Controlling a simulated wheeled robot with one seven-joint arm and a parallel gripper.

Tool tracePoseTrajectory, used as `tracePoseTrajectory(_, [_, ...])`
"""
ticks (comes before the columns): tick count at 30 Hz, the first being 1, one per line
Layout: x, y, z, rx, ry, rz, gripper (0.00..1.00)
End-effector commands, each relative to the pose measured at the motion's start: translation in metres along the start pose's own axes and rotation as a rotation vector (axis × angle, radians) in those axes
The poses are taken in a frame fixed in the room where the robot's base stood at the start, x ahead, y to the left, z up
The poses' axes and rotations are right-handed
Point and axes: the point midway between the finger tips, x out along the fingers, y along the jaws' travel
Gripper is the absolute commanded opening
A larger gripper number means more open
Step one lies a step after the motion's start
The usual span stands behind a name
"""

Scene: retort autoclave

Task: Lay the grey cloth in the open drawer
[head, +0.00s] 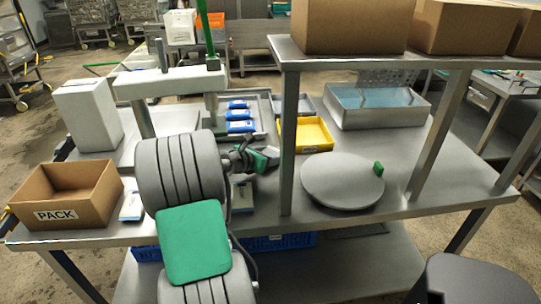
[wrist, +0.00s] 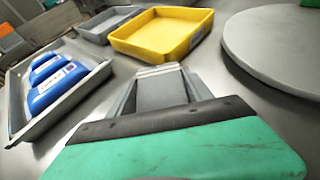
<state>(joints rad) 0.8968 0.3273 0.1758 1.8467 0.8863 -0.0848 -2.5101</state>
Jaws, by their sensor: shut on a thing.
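My gripper (head: 262,158) is low over the steel table, between the grey tray and a shelf post, partly hidden behind my arm in the head view. In the wrist view, my gripper (wrist: 158,72) is shut on a small grey piece (wrist: 160,92), which looks like the grey cloth. Its edges are hard to tell from the fingers. I see no open drawer in either view.
A grey tray (head: 268,110) with several blue packs is behind my gripper. A yellow tray (head: 327,131) and a round grey disc (head: 342,181) are to the right. A cardboard PACK box (head: 88,193) is at left. A shelf (head: 284,50) with boxes overhangs the table.

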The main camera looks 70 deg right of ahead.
Motion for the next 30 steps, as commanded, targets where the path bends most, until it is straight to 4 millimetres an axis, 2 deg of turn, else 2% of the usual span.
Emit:
tracePoseTrajectory(6, [0.001, 0.0, -0.002, -0.001, 0.0, 0.0, 0.13])
tracePoseTrajectory(7, [0.001, 0.0, -0.002, -0.001, 0.0, 0.0, 0.61])
tracePoseTrajectory(14, [0.001, 0.0, -0.001, 0.0, 0.0, 0.0, 0.8])
tracePoseTrajectory(23, [-0.001, 0.0, 0.002, 0.001, -0.001, 0.001, 0.8])
tracePoseTrajectory(26, [-0.015, 0.002, 0.002, -0.001, -0.001, 0.004, 0.8])
tracePoseTrajectory(30, [-0.05, 0.003, 0.003, -0.001, -0.002, 0.008, 0.8])
